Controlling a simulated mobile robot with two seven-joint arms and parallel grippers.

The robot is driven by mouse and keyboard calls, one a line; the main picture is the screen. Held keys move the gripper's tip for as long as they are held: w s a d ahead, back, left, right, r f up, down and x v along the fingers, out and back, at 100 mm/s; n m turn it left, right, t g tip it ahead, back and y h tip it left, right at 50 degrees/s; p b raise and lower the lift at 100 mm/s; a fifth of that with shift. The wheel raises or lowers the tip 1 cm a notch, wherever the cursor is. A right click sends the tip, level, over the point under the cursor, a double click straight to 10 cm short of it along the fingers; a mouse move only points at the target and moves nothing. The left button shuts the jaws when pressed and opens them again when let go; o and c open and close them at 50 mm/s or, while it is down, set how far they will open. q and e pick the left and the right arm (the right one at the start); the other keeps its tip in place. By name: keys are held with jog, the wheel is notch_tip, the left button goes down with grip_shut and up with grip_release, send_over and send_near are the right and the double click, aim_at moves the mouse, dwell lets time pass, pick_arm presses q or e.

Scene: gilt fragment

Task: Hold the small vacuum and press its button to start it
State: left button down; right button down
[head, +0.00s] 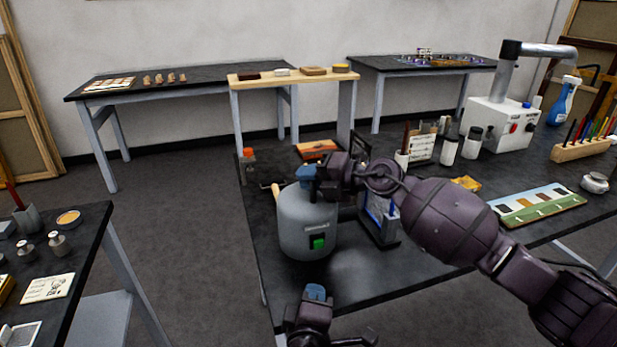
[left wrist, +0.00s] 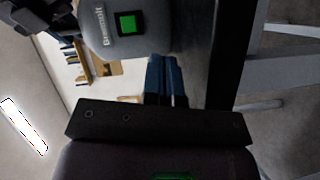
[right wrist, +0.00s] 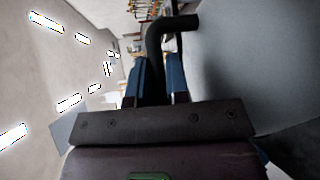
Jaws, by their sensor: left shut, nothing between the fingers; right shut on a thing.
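The small vacuum (head: 300,222) is a grey canister, upright over the near left part of the black worktable. I cannot tell whether its base touches the top. Its square green button (head: 318,243) faces me and also shows in the left wrist view (left wrist: 127,23). My right gripper (head: 308,175) is at the vacuum's top, shut on its black handle (right wrist: 168,40); in the right wrist view the grey body fills the right side. My left gripper (head: 316,292) is shut and empty, below and in front of the button, apart from it. Its blue fingertips (left wrist: 165,60) show side by side.
A side table (head: 90,240) stands at left.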

aim_at(319, 244)
pick_arm(q)
jog(key=n+h, duration=0.1)
jog(key=d+n+h, duration=0.1)
jog(key=shift+d+r+n+t, duration=0.15)
jog(key=shift+r+n+t, duration=0.25)
jog(key=shift+d+r+n+h, duration=0.45)
jog(key=shift+n+h, duration=0.25)
jog(key=shift+h, duration=0.2)
jog(key=shift+w+a+r+n+h, duration=0.1)
jog(key=shift+w+r+n+h, duration=0.2)
jog(key=shift+w+n+h, duration=0.65)
jog(key=shift+w+d+r+n+h, duration=0.1)
jog(key=shift+w+r+n, duration=0.3)
jog(key=shift+w, duration=1.05)
jog(key=shift+w+a+r+n+h, duration=0.15)
jog(key=shift+w+n+h, duration=0.4)
jog(key=shift+w+n, duration=0.5)
jog(key=shift+w, duration=0.3)
